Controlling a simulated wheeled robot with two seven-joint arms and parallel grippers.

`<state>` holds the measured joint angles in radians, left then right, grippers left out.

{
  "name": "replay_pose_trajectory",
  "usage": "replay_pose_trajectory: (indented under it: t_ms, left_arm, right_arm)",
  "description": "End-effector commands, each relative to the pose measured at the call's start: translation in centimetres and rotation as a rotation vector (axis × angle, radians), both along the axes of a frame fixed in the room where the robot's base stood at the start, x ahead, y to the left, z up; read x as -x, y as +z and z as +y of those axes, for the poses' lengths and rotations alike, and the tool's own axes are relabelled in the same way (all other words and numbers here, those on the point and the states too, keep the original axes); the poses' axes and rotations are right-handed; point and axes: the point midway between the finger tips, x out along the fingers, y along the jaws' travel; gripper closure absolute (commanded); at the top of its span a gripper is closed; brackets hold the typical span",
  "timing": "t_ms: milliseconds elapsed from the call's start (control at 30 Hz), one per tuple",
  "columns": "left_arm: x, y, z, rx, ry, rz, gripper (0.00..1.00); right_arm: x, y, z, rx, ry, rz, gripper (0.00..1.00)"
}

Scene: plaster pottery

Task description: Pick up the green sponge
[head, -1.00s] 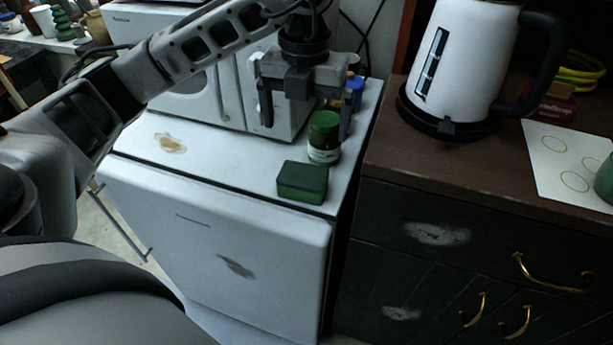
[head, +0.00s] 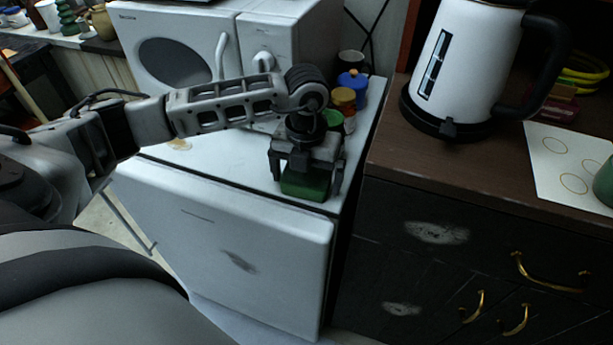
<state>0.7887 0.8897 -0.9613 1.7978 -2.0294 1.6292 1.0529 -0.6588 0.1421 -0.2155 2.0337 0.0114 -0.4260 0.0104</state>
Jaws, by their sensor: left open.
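The green sponge (head: 305,185) is a dark green block on the front right corner of the white fridge top (head: 230,178). My left gripper (head: 306,182) points down over the sponge. It is open, with one finger at the sponge's left side and one at its right. I cannot tell whether the fingers touch it. The gripper body hides the sponge's upper part. My right gripper is not in view.
Behind the gripper stand a green-lidded jar (head: 332,119), an orange-lidded jar (head: 344,100) and a blue jar (head: 353,83). A white microwave (head: 180,50) stands at the back. A dark wooden cabinet (head: 440,165) to the right holds a white kettle (head: 465,60).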

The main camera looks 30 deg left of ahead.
Motion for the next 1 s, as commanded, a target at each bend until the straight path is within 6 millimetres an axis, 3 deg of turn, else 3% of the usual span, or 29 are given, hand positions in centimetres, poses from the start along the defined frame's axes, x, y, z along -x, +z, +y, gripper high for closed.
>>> replay_pose_trajectory:
  t_ms: [233,333,367,767,1000]
  left_arm:
    - [0.0,-0.2,0.0,0.000,-0.001,0.000,0.03]
    - [0.0,-0.1,0.0,0.000,-0.001,0.000,0.31]
    - [0.0,-0.1,0.0,0.000,-0.001,0.000,0.33]
    - [-0.1,0.2,0.0,0.002,-0.001,-0.002,0.34]
    - [-0.1,2.8,0.0,0.000,-0.002,-0.006,0.34]
  right_arm:
    - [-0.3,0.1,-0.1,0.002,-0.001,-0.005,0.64]
    - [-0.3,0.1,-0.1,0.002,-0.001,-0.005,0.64]
    - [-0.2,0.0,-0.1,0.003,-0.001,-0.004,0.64]
    - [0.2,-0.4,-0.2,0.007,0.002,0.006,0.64]
    - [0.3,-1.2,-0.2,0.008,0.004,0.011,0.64]
